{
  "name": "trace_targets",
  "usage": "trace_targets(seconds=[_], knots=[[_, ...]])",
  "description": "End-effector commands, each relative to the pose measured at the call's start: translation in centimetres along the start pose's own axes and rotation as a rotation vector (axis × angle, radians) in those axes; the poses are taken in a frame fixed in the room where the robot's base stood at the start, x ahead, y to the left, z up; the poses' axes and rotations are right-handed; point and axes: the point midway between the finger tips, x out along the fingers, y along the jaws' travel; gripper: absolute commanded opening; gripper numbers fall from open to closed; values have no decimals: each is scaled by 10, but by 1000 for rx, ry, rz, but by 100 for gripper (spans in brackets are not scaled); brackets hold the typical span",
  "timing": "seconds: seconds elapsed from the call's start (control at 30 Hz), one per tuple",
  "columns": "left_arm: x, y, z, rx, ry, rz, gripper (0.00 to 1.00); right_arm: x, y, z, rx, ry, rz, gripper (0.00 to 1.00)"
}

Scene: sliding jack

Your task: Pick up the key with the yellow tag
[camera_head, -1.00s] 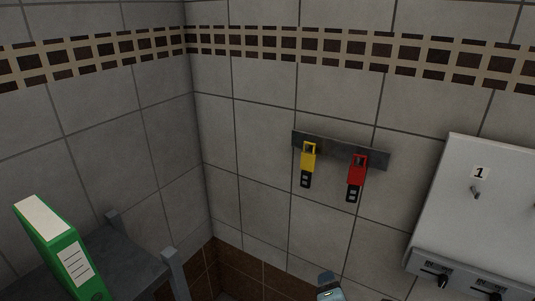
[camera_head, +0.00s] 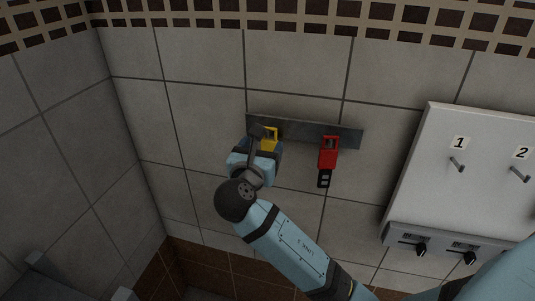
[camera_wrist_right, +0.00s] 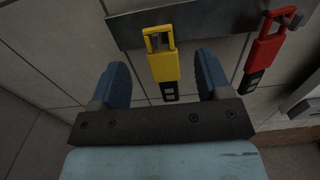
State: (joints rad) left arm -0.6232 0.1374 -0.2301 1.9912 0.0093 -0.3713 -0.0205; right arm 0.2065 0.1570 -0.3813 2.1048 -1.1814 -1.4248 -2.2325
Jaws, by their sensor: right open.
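The key with the yellow tag (camera_wrist_right: 163,65) hangs from a dark metal strip on the wall, its black key end pointing down. In the head view the yellow tag (camera_head: 269,143) is mostly hidden behind my right gripper (camera_head: 263,142). In the right wrist view, my right gripper (camera_wrist_right: 161,75) is open, with one blue finger on each side of the yellow-tagged key. Gaps show between the fingers and the tag, and nothing is held. My left gripper is not in view.
A key with a red tag (camera_head: 327,156) hangs to the right on the same metal strip (camera_head: 300,131); it also shows in the right wrist view (camera_wrist_right: 264,50). A white panel (camera_head: 462,190) with numbered pegs 1 and 2 is further right. The tiled wall to the left is clear.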

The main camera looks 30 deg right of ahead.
Motion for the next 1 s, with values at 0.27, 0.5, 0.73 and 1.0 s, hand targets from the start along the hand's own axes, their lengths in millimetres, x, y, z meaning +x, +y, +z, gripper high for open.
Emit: trace_targets(seconds=[0.27, 0.5, 0.73, 1.0], knots=[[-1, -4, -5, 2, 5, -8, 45, 25, 0, 0, 1, 0, 1, 70], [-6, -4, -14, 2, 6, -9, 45, 52, 0, 3, -1, -1, 0, 70], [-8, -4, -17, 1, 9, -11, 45, 76, 0, 1, 1, 1, 1, 70], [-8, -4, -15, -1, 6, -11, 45, 75, 0, 0, 2, 1, 2, 45]])
